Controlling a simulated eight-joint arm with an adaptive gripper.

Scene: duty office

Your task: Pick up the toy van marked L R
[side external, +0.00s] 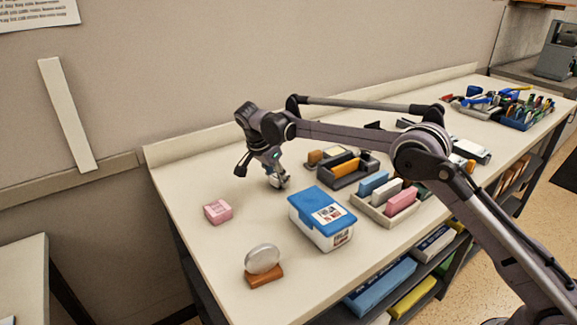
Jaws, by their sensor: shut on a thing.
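My gripper (277,182) is low over the table, behind the blue-lidded box, with its fingers shut on a small pale grey-white object. The fingers hide much of this object. It is too small here to read any marking, so I cannot tell whether it is the toy van marked L R. I also cannot tell whether it touches the tabletop or is just above it.
A white box with a blue lid (309,203) stands in front of my gripper. A pink block (218,211) lies to the left, and a round disc on a brown base (263,264) nearer. Trays of coloured blocks (371,213) stand to the right. The table's left part is mostly clear.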

